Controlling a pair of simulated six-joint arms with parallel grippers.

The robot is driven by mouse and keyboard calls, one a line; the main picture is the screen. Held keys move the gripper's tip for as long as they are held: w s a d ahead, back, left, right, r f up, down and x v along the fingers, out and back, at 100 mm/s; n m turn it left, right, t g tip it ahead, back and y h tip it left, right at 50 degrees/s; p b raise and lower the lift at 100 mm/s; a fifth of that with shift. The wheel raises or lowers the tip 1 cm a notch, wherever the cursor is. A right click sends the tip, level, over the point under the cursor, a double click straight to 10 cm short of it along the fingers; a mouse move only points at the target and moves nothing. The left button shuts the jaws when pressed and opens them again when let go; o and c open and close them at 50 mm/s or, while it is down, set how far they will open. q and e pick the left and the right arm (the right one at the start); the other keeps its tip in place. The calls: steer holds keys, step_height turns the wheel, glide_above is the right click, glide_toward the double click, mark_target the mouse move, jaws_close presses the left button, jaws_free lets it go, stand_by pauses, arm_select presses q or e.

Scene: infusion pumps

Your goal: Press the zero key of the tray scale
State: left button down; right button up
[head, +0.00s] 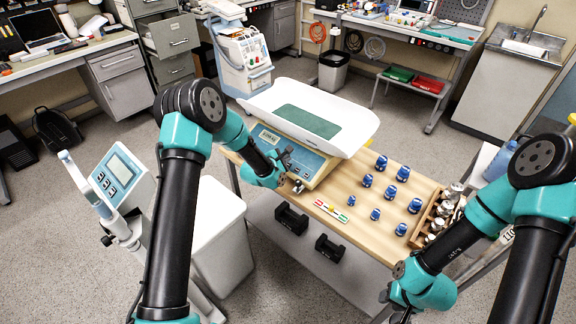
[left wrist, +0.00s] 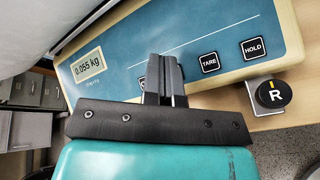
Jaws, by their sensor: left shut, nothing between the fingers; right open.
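The tray scale has a white pan (head: 345,112) with a green mat and a blue key panel (head: 290,140). In the left wrist view the panel (left wrist: 215,30) shows a display (left wrist: 87,67) reading 0.055 kg, a TARE key (left wrist: 209,62) and a HOLD key (left wrist: 253,48). A third key (left wrist: 142,84), left of TARE, is mostly hidden behind my fingers, so its label cannot be read. My left gripper (head: 286,157) is shut and empty over the panel; its fingers (left wrist: 166,68) show there too. Contact cannot be told. My right gripper (head: 400,310) is low at the bottom edge, away from the scale.
A round black R knob (left wrist: 274,94) sits beside the panel. Several blue weights (head: 385,190) stand on the wooden table, with a wooden box of metal weights (head: 440,215) at right. A white device (head: 118,172) stands left.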

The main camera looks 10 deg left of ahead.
arm_select(q)
steer(key=shift+w+d+f, duration=0.15)
steer(key=shift+w+f, duration=0.15)
steer(key=shift+f, duration=0.45)
steer(key=shift+f, duration=0.1)
stand_by(1.5)
steer(key=shift+w+f, duration=0.15)
steer(key=shift+f, duration=0.1)
steer(key=shift+w+d+f, duration=0.1)
steer(key=shift+f, duration=0.25)
stand_by(0.7)
steer(key=shift+r, duration=0.15)
steer(key=shift+s+r, duration=0.25)
steer(key=shift+r, duration=0.3)
stand_by(0.3)
steer(key=r, duration=0.1)
steer(key=s+r, duration=0.1)
steer(key=r, duration=0.1)
steer(key=a+r, duration=0.1)
steer(key=shift+s+r, duration=0.35)
steer(key=shift+s, duration=0.05)
